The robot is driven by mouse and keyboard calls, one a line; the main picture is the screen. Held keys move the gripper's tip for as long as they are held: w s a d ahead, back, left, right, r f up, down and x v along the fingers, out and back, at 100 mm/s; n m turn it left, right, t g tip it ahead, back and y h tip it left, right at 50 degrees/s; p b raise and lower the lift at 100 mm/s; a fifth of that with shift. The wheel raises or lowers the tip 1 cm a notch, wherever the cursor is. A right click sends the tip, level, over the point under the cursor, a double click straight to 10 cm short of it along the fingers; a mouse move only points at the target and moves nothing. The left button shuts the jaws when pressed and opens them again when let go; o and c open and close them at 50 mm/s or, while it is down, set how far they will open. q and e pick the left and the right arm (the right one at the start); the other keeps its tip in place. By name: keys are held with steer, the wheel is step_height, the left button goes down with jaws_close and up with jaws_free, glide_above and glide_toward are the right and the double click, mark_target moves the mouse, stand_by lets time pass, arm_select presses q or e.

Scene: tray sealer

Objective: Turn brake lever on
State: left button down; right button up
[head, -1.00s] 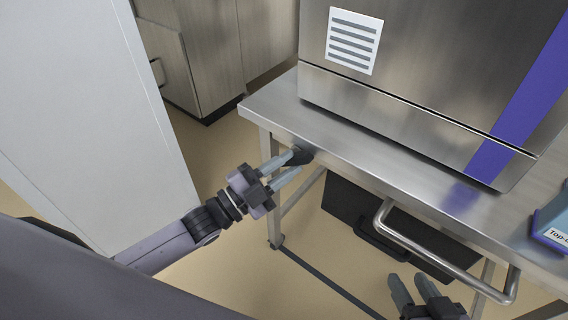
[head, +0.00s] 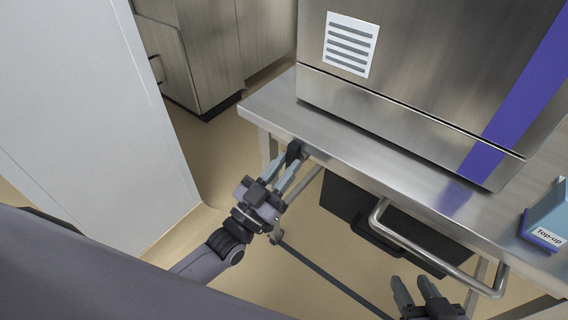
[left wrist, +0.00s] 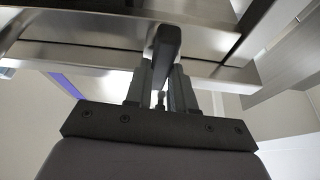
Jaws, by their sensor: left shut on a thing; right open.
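The brake lever (head: 294,150) is a small black handle on the front edge of the steel table, near its left corner. My left gripper (head: 288,165) is shut on the lever, with one grey finger on each side, reaching up from below. In the left wrist view the dark lever (left wrist: 167,45) stands between the two fingers (left wrist: 163,85), and its far end sticks out beyond them. The lever's pivot is hidden. My right gripper (head: 415,284) is open and empty at the bottom of the head view, below the table's rail handle.
The steel table (head: 355,165) carries a large steel machine (head: 400,110) with a blue stripe. A bent metal rail (head: 430,254) juts from the table front. A blue "Top-up" container (head: 545,220) stands at the right. A white panel (head: 90,110) stands at the left.

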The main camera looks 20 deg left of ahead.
arm_select(q)
steer(key=shift+n+y, duration=0.4)
steer(key=shift+n, duration=0.3)
arm_select(e)
steer(key=shift+d+f, duration=0.2)
steer(key=shift+d, duration=0.05)
arm_select(q)
steer(key=c, duration=1.2)
jaws_free()
steer(key=shift+c, duration=0.2)
arm_select(e)
steer(key=shift+s, duration=0.1)
arm_select(q)
steer(key=shift+s+f, duration=0.1)
arm_select(e)
steer(key=shift+a+r, duration=0.15)
